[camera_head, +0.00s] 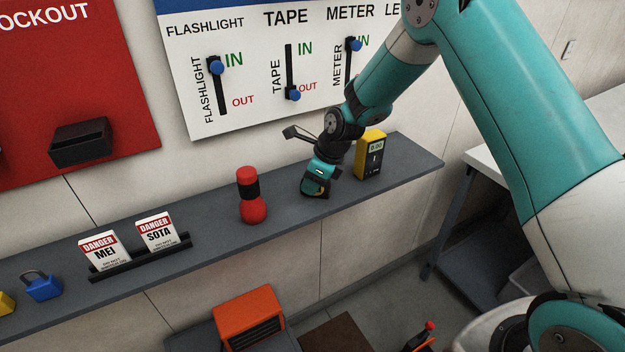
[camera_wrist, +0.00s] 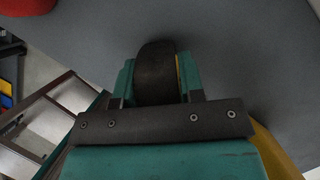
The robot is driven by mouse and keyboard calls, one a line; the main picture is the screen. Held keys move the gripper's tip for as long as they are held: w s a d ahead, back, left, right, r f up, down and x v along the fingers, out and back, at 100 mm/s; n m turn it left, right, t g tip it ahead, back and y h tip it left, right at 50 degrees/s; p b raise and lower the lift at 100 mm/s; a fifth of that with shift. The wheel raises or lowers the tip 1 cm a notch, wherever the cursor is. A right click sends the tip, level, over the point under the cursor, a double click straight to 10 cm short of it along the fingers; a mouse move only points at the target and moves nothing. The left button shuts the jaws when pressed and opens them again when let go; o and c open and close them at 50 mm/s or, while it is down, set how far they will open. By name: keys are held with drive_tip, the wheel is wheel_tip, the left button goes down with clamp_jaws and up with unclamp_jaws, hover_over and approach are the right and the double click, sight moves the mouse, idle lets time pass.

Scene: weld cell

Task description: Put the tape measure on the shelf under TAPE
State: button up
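The tape measure (camera_head: 314,188), black with some yellow, is at the shelf surface below the TAPE label (camera_head: 286,17). It stands between the red flashlight and the yellow meter and seems to rest on the shelf (camera_head: 280,228). My gripper (camera_head: 320,180) points down over it. In the wrist view the dark rounded tape measure (camera_wrist: 155,75) fills the space between the two teal fingertips of my gripper (camera_wrist: 157,82), which look shut on it. The gripper hides part of it in the head view.
A red flashlight (camera_head: 250,197) stands left of the tape measure, and a yellow meter (camera_head: 370,155) stands close on its right. DANGER tags in a black holder (camera_head: 140,260) and a blue padlock (camera_head: 41,286) are farther left. The wall board (camera_head: 225,115) is behind.

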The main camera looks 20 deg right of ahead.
sight(330, 187)
drive_tip(key=o, duration=0.3)
drive_tip(key=b+v, duration=0.2)
drive_tip(key=v, duration=1)
drive_tip(key=s+a+r+n, duration=0.2)
drive_tip(key=s+r+n, duration=0.1)
drive_tip(key=s+n, duration=0.7)
drive_tip(key=s+a+r+n+g, duration=0.1)
drive_tip(key=s+a+r+n, duration=0.2)
drive_tip(key=s+n, duration=0.8)
drive_tip(key=s+a+r+n+g, duration=0.1)
drive_tip(key=s+a+r+n, duration=0.1)
drive_tip(key=s+n, duration=0.8)
drive_tip(key=shift+s+a+r+n+y, duration=0.3)
drive_tip(key=shift+s+a+r+n, duration=0.1)
drive_tip(key=shift+r+n, duration=0.1)
